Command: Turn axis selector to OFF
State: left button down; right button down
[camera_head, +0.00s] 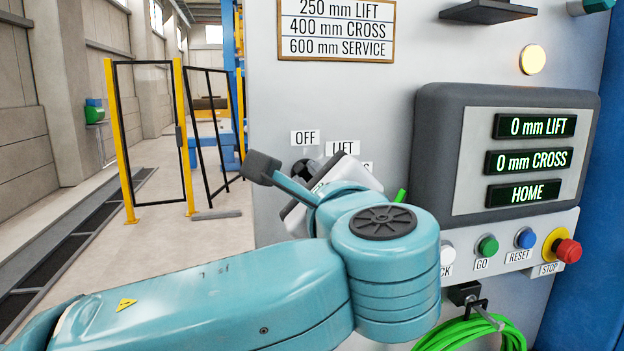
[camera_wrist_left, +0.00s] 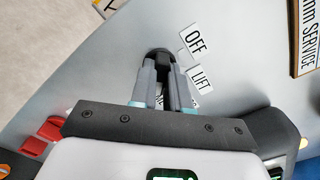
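The axis selector is a dark round knob (camera_wrist_left: 161,56) on the grey panel. Its labels OFF (camera_wrist_left: 194,40) and LIFT (camera_wrist_left: 201,78) are beside it in the left wrist view; a third label is mostly covered. In the head view, part of the dark selector (camera_head: 304,166) shows below the OFF label (camera_head: 305,137), and my wrist hides the rest. My left gripper (camera_wrist_left: 163,68) is at the selector, with one grey finger on each side of its dark handle and the fingertips appearing to close on it. The selector's exact pointing direction is hidden. My right gripper is in neither view.
Right of my left arm, a display box (camera_head: 432,140) juts from the panel above a row of buttons and a red stop knob (camera_head: 568,250). A green hose coil (camera_head: 470,335) hangs below. Open floor and a yellow-posted gate (camera_head: 125,150) lie left.

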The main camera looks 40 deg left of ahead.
pick_arm(q)
jog(key=shift+f+n+b, duration=0.15)
jog(key=shift+n+b, duration=6.45)
jog(key=shift+n, duration=6.9)
jog(key=c, duration=1.1)
grip_release()
jog(key=shift+w, duration=0.1)
